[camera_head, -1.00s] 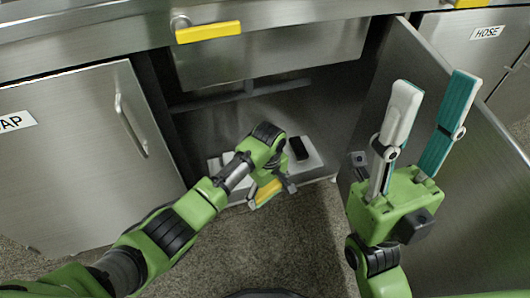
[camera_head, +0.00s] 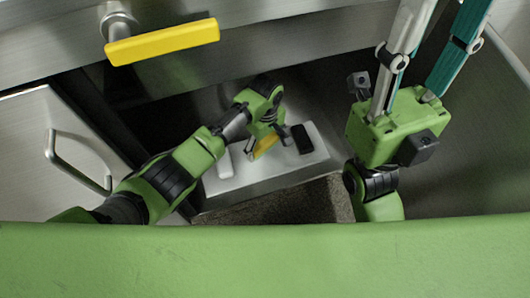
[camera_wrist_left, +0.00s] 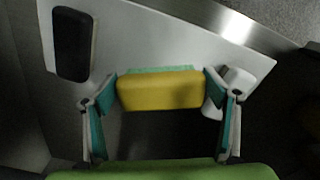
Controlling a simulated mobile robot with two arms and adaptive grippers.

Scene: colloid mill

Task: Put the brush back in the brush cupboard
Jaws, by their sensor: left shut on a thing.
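The brush (camera_head: 265,145) has a yellow block; a green edge shows on it in the left wrist view (camera_wrist_left: 160,90). My left gripper (camera_head: 267,138) is shut on it, with a fingertip at each end of the block. It holds the brush inside the open brush cupboard (camera_head: 335,90), over the white base board (camera_head: 283,165). I cannot tell whether the brush touches the board. My right gripper (camera_head: 430,40) is raised in front of the cupboard's right side, its two long fingers apart and nothing between them.
A black block (camera_head: 301,138) and a small white piece (camera_head: 225,163) lie on the board either side of the brush. The open door (camera_head: 480,150) stands at the right, behind my right arm. A yellow drawer handle (camera_head: 162,41) juts out above.

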